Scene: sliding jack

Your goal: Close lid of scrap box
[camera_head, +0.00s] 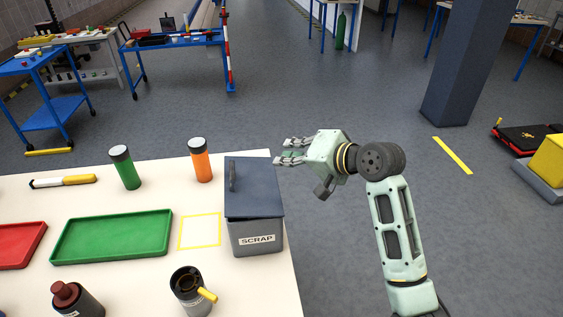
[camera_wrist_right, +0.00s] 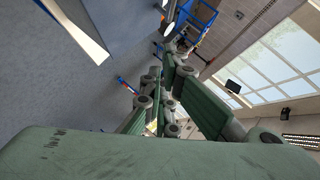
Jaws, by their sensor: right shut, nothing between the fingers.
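The scrap box (camera_head: 258,240) is a grey bin with a "SCRAP" label, standing at the right edge of the white table. Its dark blue-grey lid (camera_head: 256,190) lies across the top, with a bar handle (camera_head: 233,176) near its left edge. I see no opening into the box. My right gripper (camera_head: 282,151) is shut and empty, just beyond the table's right edge, to the right of the lid's far corner and apart from it. Its fingers also show in the right wrist view (camera_wrist_right: 164,97). My left gripper is not in view.
A green bottle (camera_head: 125,168) and an orange bottle (camera_head: 200,160) stand behind a green tray (camera_head: 112,237). The floor right of the table is open up to a dark pillar (camera_head: 463,65).

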